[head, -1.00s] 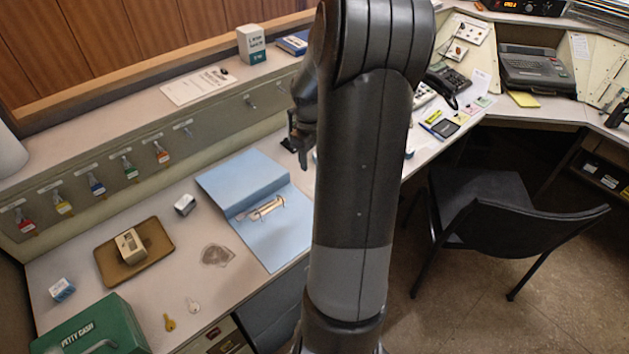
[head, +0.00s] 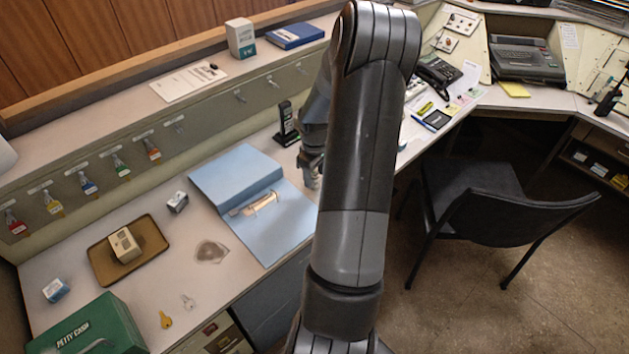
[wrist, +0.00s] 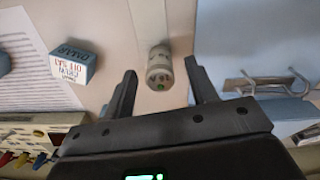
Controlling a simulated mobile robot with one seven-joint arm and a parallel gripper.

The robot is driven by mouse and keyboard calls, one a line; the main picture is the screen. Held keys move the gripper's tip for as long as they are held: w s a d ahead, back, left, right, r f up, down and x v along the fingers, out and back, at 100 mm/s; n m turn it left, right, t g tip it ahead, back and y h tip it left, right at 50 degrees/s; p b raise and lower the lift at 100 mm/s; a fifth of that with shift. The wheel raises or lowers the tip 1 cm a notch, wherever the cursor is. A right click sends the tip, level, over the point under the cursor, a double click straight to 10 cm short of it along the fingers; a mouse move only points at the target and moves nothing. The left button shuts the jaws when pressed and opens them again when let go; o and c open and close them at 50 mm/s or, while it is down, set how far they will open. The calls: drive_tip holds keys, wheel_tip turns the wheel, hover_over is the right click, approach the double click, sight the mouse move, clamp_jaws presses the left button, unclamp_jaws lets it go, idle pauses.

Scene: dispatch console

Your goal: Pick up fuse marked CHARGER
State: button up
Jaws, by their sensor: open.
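In the wrist view a short pale cylinder (wrist: 159,70), which looks like a fuse, lies on the light desk top. It has dark marks too blurred to read and a green dot at its near end. My gripper (wrist: 161,77) is open, with one finger to each side of the cylinder in the picture and nothing held. I cannot tell how far above the desk the fingertips are. In the head view my gripper (head: 313,172) is partly hidden by my arm, right of the blue binder. The cylinder is hidden there.
The blue binder (head: 225,178) lies open and also shows beside the right finger in the wrist view (wrist: 235,40). A small lettered box (wrist: 72,62) is left of the fingers. A black upright device (head: 286,125) stands behind the binder. A chair (head: 500,215) is at right.

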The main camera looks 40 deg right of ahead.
wheel_tip(320, 180, down, 3)
drive_tip(key=shift+r, duration=0.2)
drive_tip(key=c, duration=1.1)
